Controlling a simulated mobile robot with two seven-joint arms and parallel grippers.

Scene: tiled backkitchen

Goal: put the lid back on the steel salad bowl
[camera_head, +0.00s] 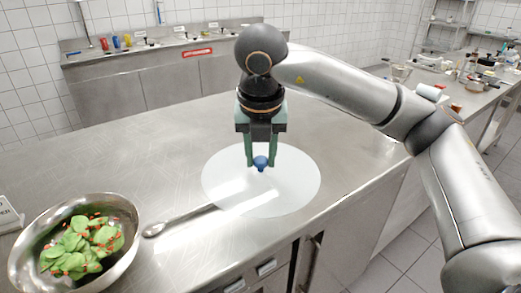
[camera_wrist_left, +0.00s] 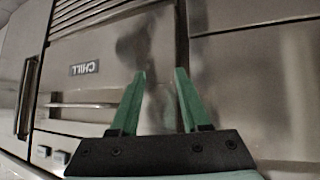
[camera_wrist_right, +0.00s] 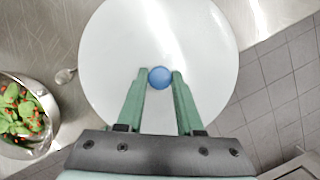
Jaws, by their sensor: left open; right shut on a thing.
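The steel salad bowl (camera_head: 125,262) stands at the counter's front left, uncovered, with green leaves and red bits (camera_head: 82,245) inside. It also shows at the left of the right wrist view (camera_wrist_right: 50,128). The lid (camera_head: 295,185) is a flat, pale round disc with a blue knob (camera_head: 261,163) at its middle, right of the bowl. In the right wrist view the lid (camera_wrist_right: 110,45) fills the upper middle. My right gripper (camera_head: 262,163) is shut on the blue knob from above. I cannot tell if the lid touches the counter. My left gripper (camera_wrist_left: 160,75) is open and empty, facing steel cabinet fronts.
A spoon (camera_head: 178,221) lies between bowl and lid, its handle end near the lid's edge. The counter (camera_head: 150,150) behind the bowl and lid is clear. The front edge runs close to the lid.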

